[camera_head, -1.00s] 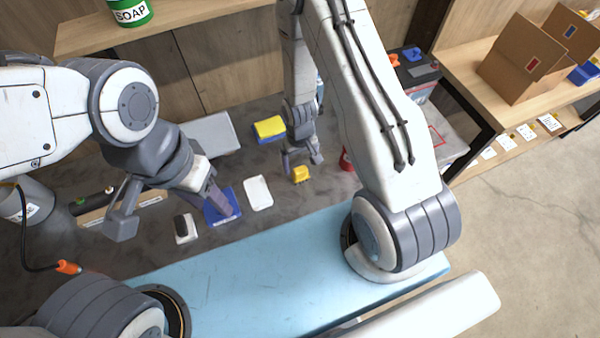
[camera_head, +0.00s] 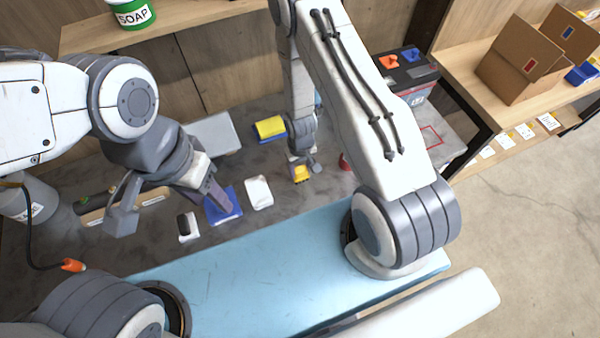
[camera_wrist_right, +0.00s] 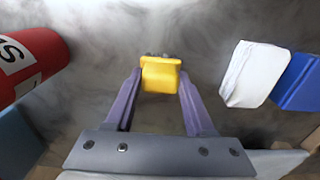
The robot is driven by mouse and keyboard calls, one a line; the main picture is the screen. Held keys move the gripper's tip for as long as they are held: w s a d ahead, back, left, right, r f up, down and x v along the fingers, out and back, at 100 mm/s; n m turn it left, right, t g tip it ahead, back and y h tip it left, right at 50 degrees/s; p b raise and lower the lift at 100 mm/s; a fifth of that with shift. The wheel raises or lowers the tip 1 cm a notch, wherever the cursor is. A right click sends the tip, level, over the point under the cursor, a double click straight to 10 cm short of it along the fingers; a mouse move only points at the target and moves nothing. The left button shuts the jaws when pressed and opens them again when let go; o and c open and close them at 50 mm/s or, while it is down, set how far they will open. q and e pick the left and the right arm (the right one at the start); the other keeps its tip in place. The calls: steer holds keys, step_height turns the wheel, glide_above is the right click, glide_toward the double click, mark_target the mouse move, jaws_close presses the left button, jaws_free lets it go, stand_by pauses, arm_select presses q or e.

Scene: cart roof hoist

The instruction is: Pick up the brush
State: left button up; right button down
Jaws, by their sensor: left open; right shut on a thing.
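The small yellow block with a dark, rough far end, which I take for the brush (camera_head: 301,175), is on the grey surface under my right gripper (camera_head: 303,165). In the right wrist view the brush (camera_wrist_right: 161,74) sits between the fingertips of my right gripper (camera_wrist_right: 160,85), which is shut on it. I cannot tell whether the brush touches the surface. My left gripper (camera_head: 170,207) is open, its fingers wide apart, with one finger over a blue flat item (camera_head: 228,212).
A white block (camera_head: 259,192), a black-and-white item (camera_head: 187,227) and a yellow-and-blue sponge (camera_head: 269,128) lie nearby. A grey slab (camera_head: 213,135) is behind. A red labelled can (camera_wrist_right: 25,65) stands beside the right gripper. A light-blue panel (camera_head: 255,265) lies in front.

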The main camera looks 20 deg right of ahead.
mark_target(300, 168)
steer(key=shift+r, duration=0.1)
step_height(300, 168, up, 9)
steer(key=shift+f+b, duration=0.2)
steer(key=shift+b, duration=0.9)
steer(key=shift+r, duration=0.65)
